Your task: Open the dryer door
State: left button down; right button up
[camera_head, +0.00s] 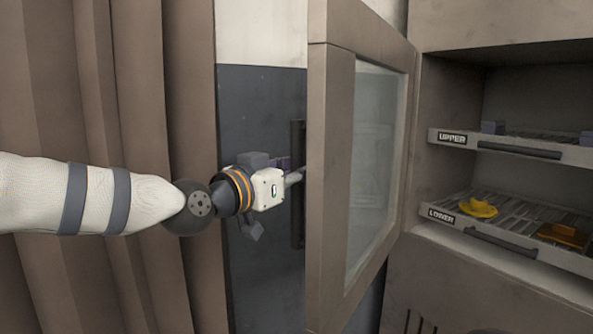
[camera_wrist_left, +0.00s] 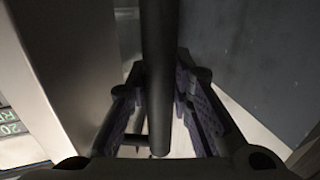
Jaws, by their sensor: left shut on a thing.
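The dryer door (camera_head: 331,190), a brown frame around a glass pane (camera_head: 372,150), stands swung open on the left side of the dryer cabinet (camera_head: 495,32). Its dark vertical handle (camera_head: 297,140) shows past the door's left edge. My left gripper (camera_head: 293,178) reaches it from the left; its fingertips are partly hidden behind the door edge. In the left wrist view the dark handle bar (camera_wrist_left: 157,60) runs between the two purple-padded fingers, and the gripper (camera_wrist_left: 158,105) is shut on it. My right gripper is not in view.
Inside the dryer are an upper rack (camera_head: 558,152) and a lower rack (camera_head: 515,255), labelled UPPER and LOWER. A yellow part (camera_head: 478,208) and an orange part (camera_head: 563,236) lie on the lower rack. A brown ribbed surface (camera_head: 140,70) stands behind my left arm.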

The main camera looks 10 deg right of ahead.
pick_arm(q)
jog(key=c, duration=1.4)
grip_release()
jog(key=v, duration=1.2)
